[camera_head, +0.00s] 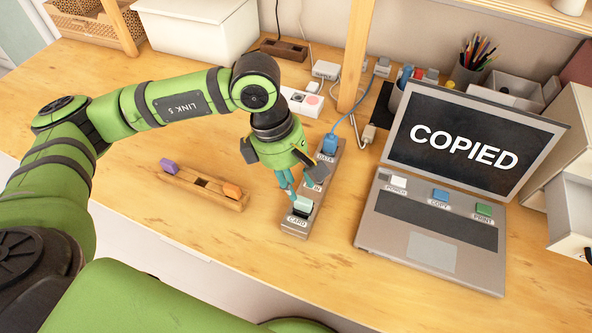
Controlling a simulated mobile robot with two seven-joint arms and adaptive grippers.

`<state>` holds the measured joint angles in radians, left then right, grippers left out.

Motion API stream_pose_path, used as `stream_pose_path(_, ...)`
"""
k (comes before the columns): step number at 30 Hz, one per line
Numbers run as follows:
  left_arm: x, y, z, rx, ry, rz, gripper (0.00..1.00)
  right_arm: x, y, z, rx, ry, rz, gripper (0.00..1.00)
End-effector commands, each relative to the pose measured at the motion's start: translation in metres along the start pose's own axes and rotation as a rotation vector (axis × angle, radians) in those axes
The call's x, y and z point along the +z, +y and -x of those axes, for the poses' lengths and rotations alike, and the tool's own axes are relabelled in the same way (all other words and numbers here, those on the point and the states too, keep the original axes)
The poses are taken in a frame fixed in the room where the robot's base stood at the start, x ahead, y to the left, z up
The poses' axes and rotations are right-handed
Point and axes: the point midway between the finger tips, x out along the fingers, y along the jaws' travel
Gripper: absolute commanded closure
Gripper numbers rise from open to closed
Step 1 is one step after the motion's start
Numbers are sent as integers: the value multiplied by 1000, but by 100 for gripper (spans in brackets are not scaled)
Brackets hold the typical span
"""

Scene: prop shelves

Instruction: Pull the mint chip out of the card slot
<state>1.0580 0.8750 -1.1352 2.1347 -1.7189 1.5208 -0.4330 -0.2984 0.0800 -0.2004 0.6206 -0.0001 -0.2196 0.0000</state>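The mint chip (303,203) stands in the slot marked CARD at the near end of a grey-brown block (291,228) on the desk. My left gripper (301,192) reaches down over this block. Its teal fingers are spread apart just above and behind the chip, and the gripper looks open. Whether a finger touches the chip cannot be told. The gripper hides part of the block's middle. A blue plug (330,145) sits at the block's far end, marked DATA. My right gripper is not in view.
A wooden holder (200,189) with a purple chip (169,167) and an orange chip (232,191) lies to the left. A laptop (436,243) reading COPIED stands to the right, with white, blue and green keys. The front desk is clear.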

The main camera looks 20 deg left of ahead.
Motion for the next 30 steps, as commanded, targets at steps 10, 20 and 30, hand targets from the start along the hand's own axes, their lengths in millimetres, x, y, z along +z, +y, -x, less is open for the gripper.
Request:
stream_pose_path(10,2,-1,-46,-4,-5,0,66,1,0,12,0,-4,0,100)
stream_pose_path(20,2,-1,-56,-2,-5,-1,66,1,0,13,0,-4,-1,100)
stream_pose_path(30,2,-1,-56,-2,-6,-1,78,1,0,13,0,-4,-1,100)
